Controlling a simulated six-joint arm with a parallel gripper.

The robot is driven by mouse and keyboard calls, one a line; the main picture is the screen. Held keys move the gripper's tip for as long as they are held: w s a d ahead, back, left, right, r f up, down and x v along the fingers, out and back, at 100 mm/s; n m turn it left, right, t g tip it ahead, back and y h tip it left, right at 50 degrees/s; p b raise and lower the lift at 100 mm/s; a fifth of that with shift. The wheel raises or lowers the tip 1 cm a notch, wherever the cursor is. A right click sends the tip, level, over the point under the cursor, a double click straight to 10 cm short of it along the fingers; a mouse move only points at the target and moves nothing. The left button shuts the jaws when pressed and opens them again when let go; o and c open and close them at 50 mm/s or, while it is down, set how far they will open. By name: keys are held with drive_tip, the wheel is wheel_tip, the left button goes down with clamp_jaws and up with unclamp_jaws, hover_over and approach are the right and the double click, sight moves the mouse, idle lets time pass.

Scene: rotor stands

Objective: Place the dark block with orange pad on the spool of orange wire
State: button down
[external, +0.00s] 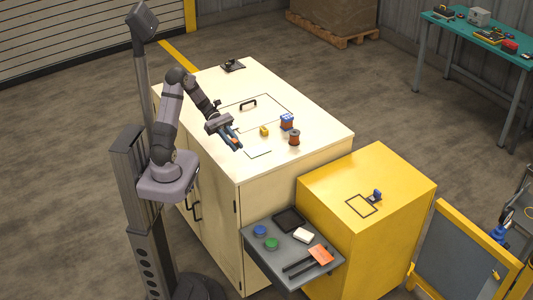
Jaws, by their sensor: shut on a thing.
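My gripper (234,142) is over the left part of the cream cabinet top, pointing down and to the right. It is shut on a small dark thing with a bit of orange, which looks like the dark block with orange pad (237,147); the fingers hide much of it. The spool of orange wire (294,138) stands upright on the cabinet top, to the right of my gripper and apart from it. Its top looks bare.
A blue-and-white topped piece (287,121) stands just behind the spool, with a reddish lower part. A small yellow block (264,131) lies between gripper and spool. A black handle (248,104) rises farther back. The yellow cabinet (400,185) and grey tray (270,265) are lower.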

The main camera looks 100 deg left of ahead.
drive_tip(key=w+d+f, duration=0.1)
drive_tip(key=w+d+f+m+g+h, duration=0.1)
drive_tip(key=w+d+m+b, duration=0.1)
drive_tip(key=w, duration=0.1)
drive_tip(key=shift+w+d+f+g+h, duration=0.1)
drive_tip(key=shift+d+f+g+h, duration=0.1)
drive_tip(key=shift+f+g+h, duration=0.15)
drive_tip(key=w+a, duration=0.6)
drive_tip(key=w, duration=0.3)
wheel_tip(320, 180, up, 9)
drive_tip(key=n+t+y, duration=0.5)
drive_tip(key=n+y, duration=0.5)
hover_over(295, 132)
drive_tip(key=shift+r+b, duration=0.1)
drive_tip(key=shift+b, duration=0.35)
drive_tip(key=shift+f+p, duration=1.4)
drive_tip(key=shift+f, duration=3.65)
